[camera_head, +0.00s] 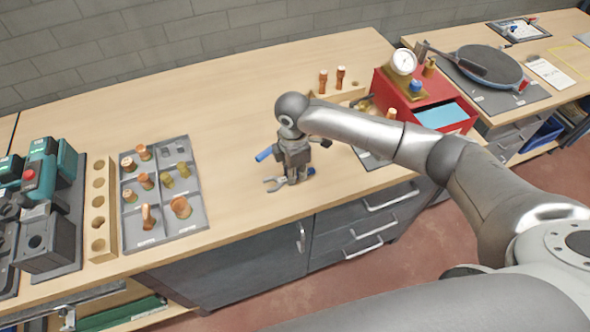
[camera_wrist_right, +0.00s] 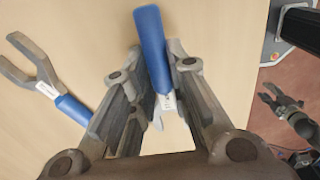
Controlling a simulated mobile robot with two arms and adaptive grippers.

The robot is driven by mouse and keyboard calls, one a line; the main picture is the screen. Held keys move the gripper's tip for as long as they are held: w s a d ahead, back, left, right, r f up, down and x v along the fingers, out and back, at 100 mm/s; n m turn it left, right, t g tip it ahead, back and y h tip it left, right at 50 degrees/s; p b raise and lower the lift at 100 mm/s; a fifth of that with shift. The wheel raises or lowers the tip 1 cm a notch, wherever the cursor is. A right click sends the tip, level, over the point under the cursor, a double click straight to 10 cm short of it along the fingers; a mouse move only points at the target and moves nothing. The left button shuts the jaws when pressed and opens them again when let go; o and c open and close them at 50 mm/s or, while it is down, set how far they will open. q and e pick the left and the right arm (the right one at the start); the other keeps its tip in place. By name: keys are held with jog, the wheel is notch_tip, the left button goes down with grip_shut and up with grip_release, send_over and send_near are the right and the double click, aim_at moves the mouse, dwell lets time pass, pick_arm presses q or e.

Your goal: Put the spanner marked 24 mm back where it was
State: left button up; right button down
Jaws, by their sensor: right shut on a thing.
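My right gripper (camera_head: 292,172) points down low over the wooden bench and is shut on a blue-handled spanner. The held spanner's blue handle (camera_head: 265,154) sticks out left of the fingers in the head view. A second spanner (camera_head: 272,185) with an open grey jaw lies on the bench beside the gripper. It also shows in the right wrist view (camera_wrist_right: 40,72). I cannot read either label. Another gripper, apparently my left (camera_wrist_right: 284,105), shows small at right.
A grey compartment tray (camera_head: 196,218) of copper fittings stands left, beside a wooden block with holes (camera_head: 97,248). A red box (camera_head: 437,102) with a gauge (camera_head: 404,62) is at right. The bench between tray and gripper is clear. The front edge is close to the gripper.

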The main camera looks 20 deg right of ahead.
jog(key=c, duration=1.4)
grip_release()
jog(key=r+b, duration=0.2)
jog(key=r, duration=1)
jog(key=shift+a+r, duration=0.15)
jog(key=shift+a, duration=0.05)
